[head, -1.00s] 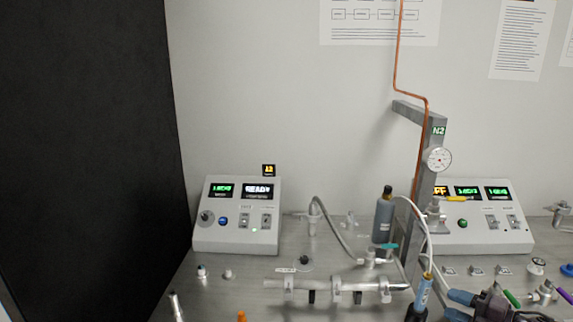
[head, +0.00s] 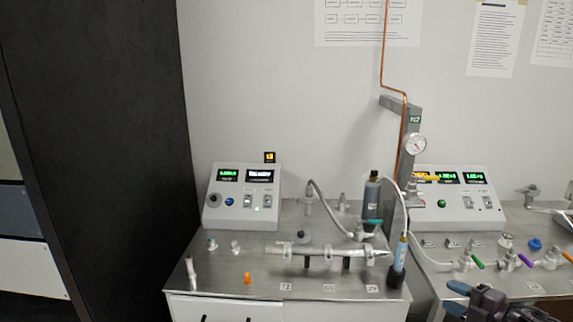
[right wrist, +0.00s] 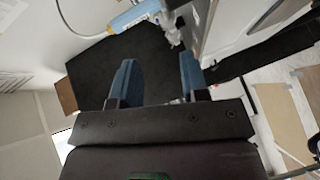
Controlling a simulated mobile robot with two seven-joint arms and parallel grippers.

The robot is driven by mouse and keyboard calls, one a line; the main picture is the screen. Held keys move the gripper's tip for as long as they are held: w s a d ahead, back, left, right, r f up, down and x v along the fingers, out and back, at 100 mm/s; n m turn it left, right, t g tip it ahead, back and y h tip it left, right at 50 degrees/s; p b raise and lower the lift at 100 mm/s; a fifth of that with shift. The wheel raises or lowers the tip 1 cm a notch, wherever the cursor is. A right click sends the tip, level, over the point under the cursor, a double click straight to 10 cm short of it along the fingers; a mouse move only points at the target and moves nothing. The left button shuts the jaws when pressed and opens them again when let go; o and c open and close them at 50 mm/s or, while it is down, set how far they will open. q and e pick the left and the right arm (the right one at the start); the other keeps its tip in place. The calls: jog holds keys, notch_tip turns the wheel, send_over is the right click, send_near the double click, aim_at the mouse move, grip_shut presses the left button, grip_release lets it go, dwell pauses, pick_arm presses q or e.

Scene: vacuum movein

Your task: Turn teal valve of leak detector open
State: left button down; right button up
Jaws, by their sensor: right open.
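My right gripper (head: 456,298) is open and empty at the lower right, in front of the bench and well apart from the valve. Its two blue fingers show spread in the right wrist view (right wrist: 157,78), with nothing between them. My left gripper is not in view.
A dark bottle (head: 371,192) stands beside the valve, and a blue cylinder (head: 399,258) with a white tube is in front to the right. A horizontal tube (head: 325,252) on supports lies before the valve. Green and purple valves (head: 510,261) stand farther right. A dark panel (head: 95,130) borders the left.

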jog(key=s+a+f+m+t+h, duration=0.1)
jog(key=s+a+f+m+h, duration=0.4)
jog(key=s+a+f+m, duration=0.5)
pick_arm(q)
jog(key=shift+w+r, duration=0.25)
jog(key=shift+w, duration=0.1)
pick_arm(e)
jog(key=s+f+m+g+h, duration=0.1)
jog(key=s+f+m, duration=0.1)
jog(key=s, duration=0.3)
jog(key=s+a+f+m+g+h, duration=0.1)
jog(key=s+f+m, duration=0.2)
jog(key=s+m, duration=0.2)
jog(key=s+f+m+h, duration=0.2)
jog(key=s+m, duration=0.1)
jog(key=s, duration=0.3)
jog(key=shift+s+a+f+m+g, duration=0.2)
jog(key=shift+s+f+m+g, duration=0.1)
jog(key=shift+m+g, duration=0.1)
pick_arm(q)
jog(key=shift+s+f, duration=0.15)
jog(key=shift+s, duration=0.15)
pick_arm(e)
jog(key=shift+w, duration=0.1)
